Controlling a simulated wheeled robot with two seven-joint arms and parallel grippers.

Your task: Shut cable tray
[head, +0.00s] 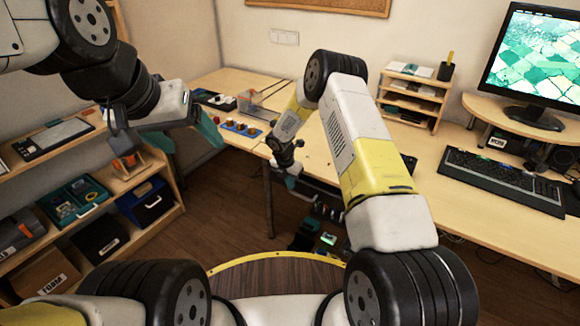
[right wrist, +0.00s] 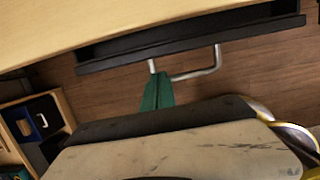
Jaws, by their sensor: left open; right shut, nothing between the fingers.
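The cable tray (right wrist: 240,36) is a long black tray under the wooden desk edge in the right wrist view. Its dark front lip stands out a little past the desk edge, with a dark band between them. A bent metal handle (right wrist: 200,74) sticks out from its front. My right gripper's teal fingers (right wrist: 158,92) are shut and empty, at the left leg of the handle; I cannot tell whether they touch it. In the head view my right gripper (head: 293,171) is low by the desk's front edge. My left gripper (head: 188,140) is open and empty, raised at the left.
The desk (head: 325,150) runs along the back, with a small organiser (head: 410,95), a keyboard (head: 505,180) and a monitor (head: 535,55) at the right. A shelf (head: 90,245) with boxes stands at the left. Dark equipment lies under the desk. The wooden floor (head: 225,215) between is clear.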

